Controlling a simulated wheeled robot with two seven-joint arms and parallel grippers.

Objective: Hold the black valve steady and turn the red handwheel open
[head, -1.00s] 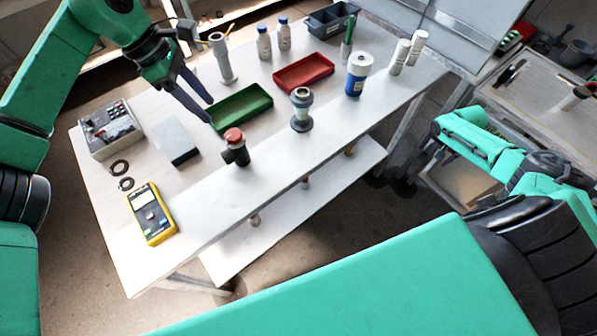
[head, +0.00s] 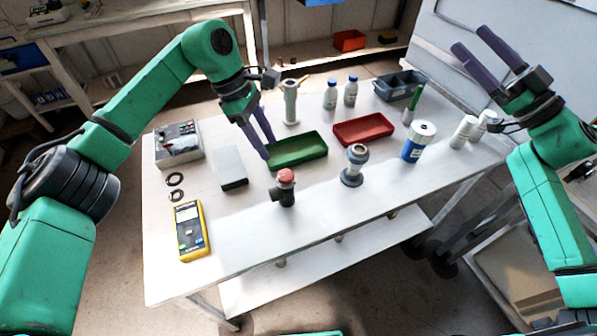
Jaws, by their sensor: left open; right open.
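The black valve (head: 286,194) stands upright on the white table, with a side port facing left. The red handwheel (head: 286,176) sits on its top. My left gripper (head: 262,145) is open and empty, pointing down over the table behind and slightly left of the valve, by the green tray. It is apart from the valve. My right gripper (head: 480,47) is open and empty, raised at the upper right with its fingers pointing up and left, far from the valve.
A grey flanged fitting (head: 354,166) stands right of the valve. Behind are a green tray (head: 315,146) and a red tray (head: 388,127). A yellow multimeter (head: 189,232), a grey block (head: 230,168) and a control box (head: 178,155) are on the left. The table's front strip (head: 320,218) is clear.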

